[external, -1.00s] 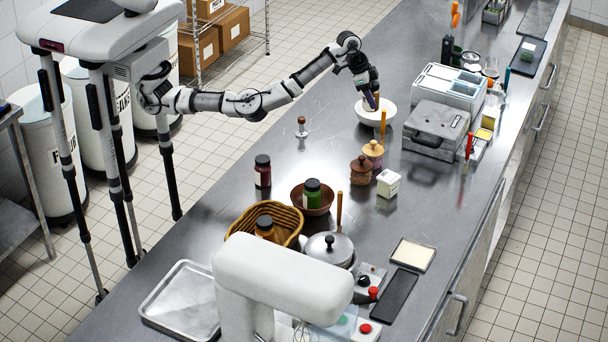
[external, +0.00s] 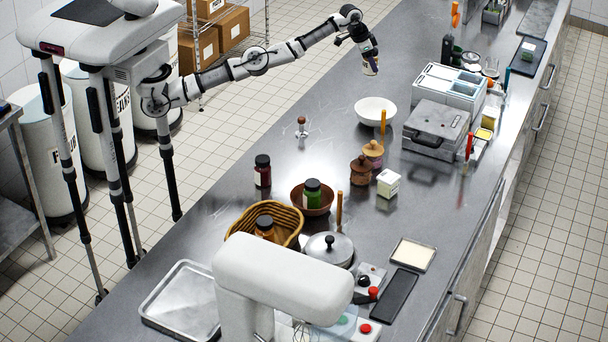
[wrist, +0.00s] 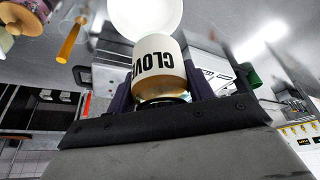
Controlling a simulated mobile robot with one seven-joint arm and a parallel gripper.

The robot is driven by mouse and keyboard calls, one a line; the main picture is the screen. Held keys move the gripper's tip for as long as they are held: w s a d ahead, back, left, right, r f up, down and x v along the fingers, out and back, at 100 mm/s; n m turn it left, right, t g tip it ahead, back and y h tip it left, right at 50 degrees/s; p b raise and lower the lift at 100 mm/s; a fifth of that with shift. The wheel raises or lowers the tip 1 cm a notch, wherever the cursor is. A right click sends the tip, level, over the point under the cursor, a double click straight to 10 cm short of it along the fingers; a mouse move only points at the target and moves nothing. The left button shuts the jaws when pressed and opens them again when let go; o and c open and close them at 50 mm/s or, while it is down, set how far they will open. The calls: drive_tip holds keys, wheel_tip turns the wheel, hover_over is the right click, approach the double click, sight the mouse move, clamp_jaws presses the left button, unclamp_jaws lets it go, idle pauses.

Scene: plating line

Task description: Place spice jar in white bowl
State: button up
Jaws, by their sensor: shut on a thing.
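My gripper (external: 370,62) is raised above the far part of the counter and is shut on a spice jar. In the wrist view the spice jar (wrist: 160,66) has a pale label reading "CLOV", cut off at its edge, and a dark lid at the gripper end. The jar also shows small below the fingers in the external view (external: 370,69). The white bowl (external: 375,110) stands upright on the counter below my gripper, apart from the jar, and looks empty. In the wrist view the bowl (wrist: 146,14) shows partly, just beyond the jar.
A wooden-handled thing (external: 382,124) stands close by the bowl's near side. A grey press-like appliance (external: 436,126) and a white container set (external: 450,88) stand right. Wooden lidded pots (external: 361,171), a brown bowl (external: 298,200) and a basket (external: 237,222) are nearer. Counter left of the bowl is mostly clear.

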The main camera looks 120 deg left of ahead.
drive_tip(key=shift+f+p, duration=0.5)
drive_tip(key=shift+f, duration=7.95)
drive_tip(key=shift+f, duration=0.1)
drive_tip(key=shift+f, duration=0.5)
drive_tip(key=o, duration=0.9)
drive_tip(key=shift+c, duration=0.2)
